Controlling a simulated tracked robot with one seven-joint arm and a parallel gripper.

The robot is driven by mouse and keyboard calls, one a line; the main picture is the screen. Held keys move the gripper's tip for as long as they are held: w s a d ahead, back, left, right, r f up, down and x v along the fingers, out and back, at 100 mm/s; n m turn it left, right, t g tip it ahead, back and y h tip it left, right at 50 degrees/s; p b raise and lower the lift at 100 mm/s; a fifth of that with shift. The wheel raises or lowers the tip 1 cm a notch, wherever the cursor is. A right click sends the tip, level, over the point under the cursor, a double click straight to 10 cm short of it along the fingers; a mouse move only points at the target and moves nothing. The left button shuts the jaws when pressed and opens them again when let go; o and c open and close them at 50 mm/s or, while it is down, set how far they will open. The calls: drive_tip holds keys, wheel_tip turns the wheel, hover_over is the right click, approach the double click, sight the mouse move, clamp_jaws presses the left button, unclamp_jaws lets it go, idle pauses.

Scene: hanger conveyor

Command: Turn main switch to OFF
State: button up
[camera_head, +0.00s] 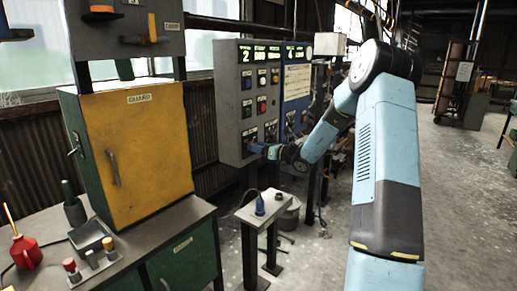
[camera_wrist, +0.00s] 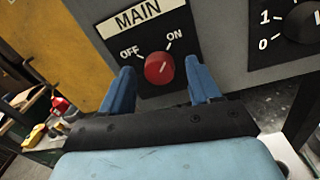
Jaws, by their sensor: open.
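The main switch (camera_wrist: 159,68) is a red round knob on a black plate under a MAIN label, in the wrist view. OFF is printed at its upper left and ON at its upper right. The pale mark on the knob seems to lean toward ON. My gripper (camera_wrist: 160,72) is open, with one blue finger on each side of the knob; I cannot tell whether either touches it. In the head view my gripper (camera_head: 257,148) is at the lower part of the grey control panel (camera_head: 230,120), and the knob is hidden there.
Another black knob (camera_wrist: 304,20) marked 0 and 1 is at the right in the wrist view. A yellow guard cabinet (camera_head: 140,150) stands left of the panel. A small pedestal (camera_head: 270,210) with a blue plug stands below my gripper. Open floor lies at the right.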

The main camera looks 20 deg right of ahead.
drive_tip(key=c, duration=1)
drive_tip(key=shift+c, duration=0.2)
drive_tip(key=shift+n, duration=0.3)
drive_tip(key=shift+s+a+f+n+h, duration=0.1)
drive_tip(key=shift+n+h, duration=0.1)
drive_tip(key=shift+n, duration=3.95)
drive_tip(key=shift+s+a+f+n+h, duration=0.1)
drive_tip(key=shift+n+h, duration=0.1)
drive_tip(key=shift+n, duration=3.95)
